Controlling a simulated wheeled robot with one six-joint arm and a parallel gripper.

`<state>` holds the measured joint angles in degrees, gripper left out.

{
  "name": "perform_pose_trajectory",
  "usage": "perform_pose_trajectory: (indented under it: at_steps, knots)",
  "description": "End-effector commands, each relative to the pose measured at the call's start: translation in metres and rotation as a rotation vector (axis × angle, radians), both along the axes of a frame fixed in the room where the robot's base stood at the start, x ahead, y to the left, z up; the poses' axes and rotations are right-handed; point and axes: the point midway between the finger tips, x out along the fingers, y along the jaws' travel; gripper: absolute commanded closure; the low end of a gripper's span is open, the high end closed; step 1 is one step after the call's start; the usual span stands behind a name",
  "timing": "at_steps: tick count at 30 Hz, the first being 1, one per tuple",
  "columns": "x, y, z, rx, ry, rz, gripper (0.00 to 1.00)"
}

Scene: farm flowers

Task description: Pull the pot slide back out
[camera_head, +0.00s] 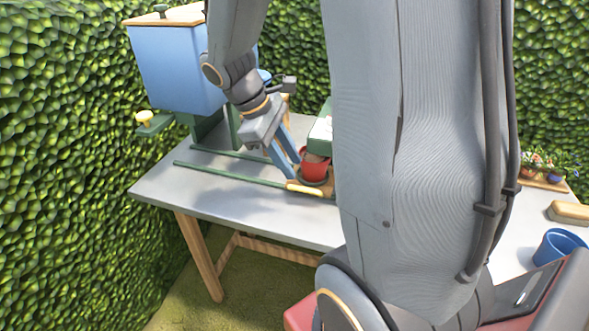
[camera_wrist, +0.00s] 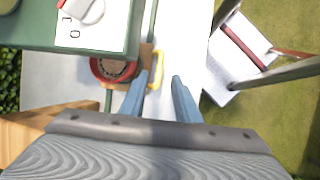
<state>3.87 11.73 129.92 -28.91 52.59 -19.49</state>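A red pot (camera_head: 315,168) with dark soil stands by the green machine (camera_head: 320,136), on the pot slide; it also shows in the wrist view (camera_wrist: 101,71). The slide's pale yellow handle (camera_head: 303,187) faces the table's front edge. In the wrist view the handle (camera_wrist: 157,71) lies in the gap between my fingertips, slightly beyond them. My gripper (camera_wrist: 161,78) has its two blue fingers apart, one on each side of the handle's line. Whether a finger touches the handle I cannot tell. In the head view my gripper (camera_head: 290,177) points down beside the pot; my arm hides part of the machine.
Green rails (camera_head: 230,172) run along the grey table (camera_head: 190,187). A blue hopper (camera_head: 178,65) stands at the back left, with a yellow knob (camera_head: 143,117) beside it. At the right are a blue pot (camera_head: 560,246), a brush-like block (camera_head: 570,212) and potted flowers (camera_head: 548,167).

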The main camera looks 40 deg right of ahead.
Motion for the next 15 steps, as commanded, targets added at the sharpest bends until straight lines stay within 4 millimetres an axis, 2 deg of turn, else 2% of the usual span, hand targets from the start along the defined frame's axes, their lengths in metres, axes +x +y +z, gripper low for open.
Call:
perform_pose_trajectory:
  at_steps: [8, 13, 15]
  knots:
    - [0.0, 0.0007, 0.0013, 0.001, 0.001, 0.001, 0.72]
    - [0.0027, 0.0033, 0.0018, -0.015, -0.013, -0.039, 1.0]
    - [0.0062, 0.0068, 0.0024, -0.037, -0.034, -0.096, 1.0]
